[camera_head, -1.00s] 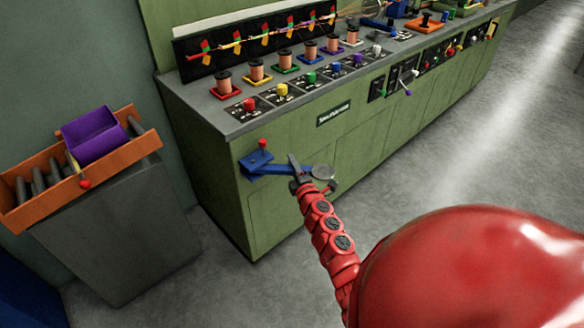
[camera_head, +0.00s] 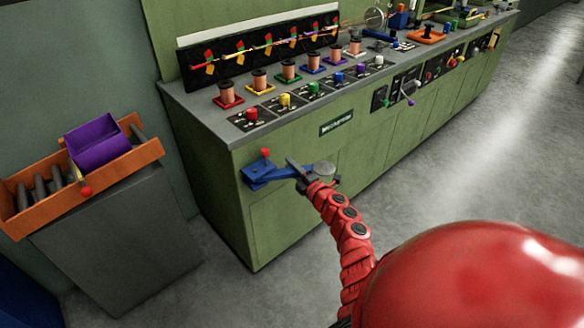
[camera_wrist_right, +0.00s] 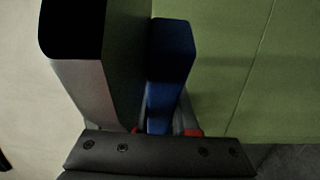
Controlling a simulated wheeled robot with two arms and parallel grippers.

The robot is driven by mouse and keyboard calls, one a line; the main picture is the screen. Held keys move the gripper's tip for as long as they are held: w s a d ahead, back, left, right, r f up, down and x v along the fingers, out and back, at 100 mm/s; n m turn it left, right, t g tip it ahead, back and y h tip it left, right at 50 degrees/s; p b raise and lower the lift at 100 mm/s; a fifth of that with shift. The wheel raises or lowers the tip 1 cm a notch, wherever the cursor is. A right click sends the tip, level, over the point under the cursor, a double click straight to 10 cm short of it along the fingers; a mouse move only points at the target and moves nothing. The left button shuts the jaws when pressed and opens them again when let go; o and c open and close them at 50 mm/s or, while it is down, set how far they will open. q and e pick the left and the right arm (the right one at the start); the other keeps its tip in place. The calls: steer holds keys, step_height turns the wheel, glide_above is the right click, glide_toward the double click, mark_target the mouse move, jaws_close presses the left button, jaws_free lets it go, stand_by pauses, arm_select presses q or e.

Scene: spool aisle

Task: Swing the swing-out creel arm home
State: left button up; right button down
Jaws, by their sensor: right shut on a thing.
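The swing-out creel arm (camera_head: 284,173) is a blue bar on a blue bracket (camera_head: 257,172) with a red knob, on the front of the green cabinet near its left corner. A grey round disc (camera_head: 324,169) is at its right end. My right gripper (camera_head: 298,173) is shut on the blue bar, close to the disc end. In the right wrist view the blue bar (camera_wrist_right: 170,70) stands beside a large dark finger, with the green cabinet front behind. The gripper hides part of the bar. My left gripper is not in view.
The green cabinet (camera_head: 340,165) carries a row of copper spools (camera_head: 260,80) and coloured knobs on top. An orange tray (camera_head: 125,163) with a purple bin (camera_head: 95,143) sits on a grey stand at the left. The floor before the cabinet is clear.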

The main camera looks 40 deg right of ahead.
steer(key=c, duration=0.7)
jaws_free()
steer(key=s, duration=1.1)
steer(key=s+a, duration=0.1)
steer(key=s, duration=0.5)
steer(key=shift+s, duration=0.15)
